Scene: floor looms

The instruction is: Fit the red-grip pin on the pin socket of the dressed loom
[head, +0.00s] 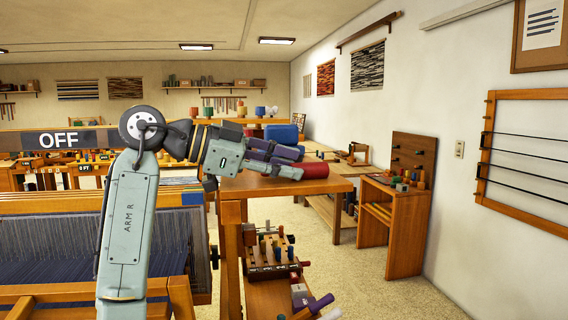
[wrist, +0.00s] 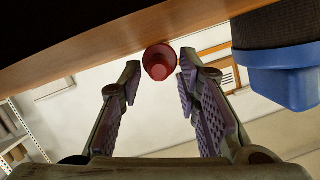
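The red grip (head: 313,171) lies on its side on a wooden bench top, just past my gripper (head: 284,163). In the wrist view the red grip (wrist: 159,62) shows end-on between the two fingertips, close to the bench surface. My gripper (wrist: 160,78) is open, with a gap on each side of the grip. The pin's shaft is hidden. A loom with blue-grey warp (head: 60,246) stands at the lower left, partly behind my arm. I cannot make out a pin socket on it.
A blue object (head: 282,133) stands on the bench behind my gripper; its blue rim (wrist: 282,86) is close on the right in the wrist view. Floor (head: 370,285) is open at the right.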

